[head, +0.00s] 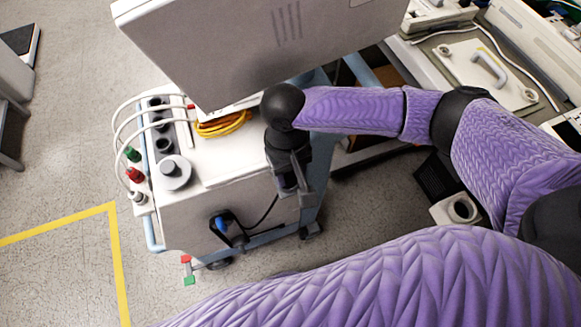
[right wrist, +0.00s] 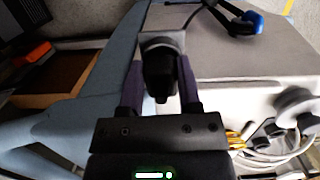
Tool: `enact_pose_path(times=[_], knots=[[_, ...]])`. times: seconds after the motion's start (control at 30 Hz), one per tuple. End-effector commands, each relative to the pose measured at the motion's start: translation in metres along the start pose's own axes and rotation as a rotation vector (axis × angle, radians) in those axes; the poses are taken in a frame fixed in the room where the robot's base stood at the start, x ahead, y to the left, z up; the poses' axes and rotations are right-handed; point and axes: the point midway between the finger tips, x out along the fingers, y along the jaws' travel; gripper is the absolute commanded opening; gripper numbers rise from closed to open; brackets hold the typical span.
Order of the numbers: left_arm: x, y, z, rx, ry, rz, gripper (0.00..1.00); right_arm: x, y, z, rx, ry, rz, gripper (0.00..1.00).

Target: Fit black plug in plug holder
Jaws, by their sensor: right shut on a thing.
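My right gripper (head: 290,180) points down beside the right end of the white cart and hides most of what it holds in the head view. In the right wrist view its two fingers (right wrist: 160,88) are closed on the sides of a black plug (right wrist: 158,66). A grey square plate (right wrist: 163,41), possibly the plug holder, lies right behind the plug at the cart's edge. I cannot tell whether the plug touches it or sits in it. My left gripper is not in view.
The white cart (head: 230,215) carries cables, a grey knob (head: 174,172) and a yellow cable coil (head: 222,124). A large grey monitor (head: 250,50) overhangs it. A blue-and-black connector (head: 222,225) with a black cable hangs on the cart's front.

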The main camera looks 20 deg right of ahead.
Motion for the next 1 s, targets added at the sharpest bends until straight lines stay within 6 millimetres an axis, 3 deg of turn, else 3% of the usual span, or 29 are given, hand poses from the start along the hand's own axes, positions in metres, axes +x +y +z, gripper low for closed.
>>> enact_pose_path(times=[0.27,0.3,0.47,0.73,1.0], knots=[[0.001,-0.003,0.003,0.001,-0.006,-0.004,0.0,0.007,0.0,-0.001,-0.001,0.001,-0.001,0.0],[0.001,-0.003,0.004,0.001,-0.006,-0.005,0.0,0.006,0.0,-0.001,-0.001,0.001,-0.001,0.52],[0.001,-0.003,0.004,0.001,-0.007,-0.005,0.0,0.006,0.0,-0.001,-0.001,0.001,-0.001,0.84],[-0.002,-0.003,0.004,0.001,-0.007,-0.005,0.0,0.002,0.0,-0.001,-0.001,0.002,0.0,0.84],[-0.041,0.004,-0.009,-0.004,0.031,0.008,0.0,-0.067,0.0,0.008,-0.001,0.005,-0.001,0.84]])
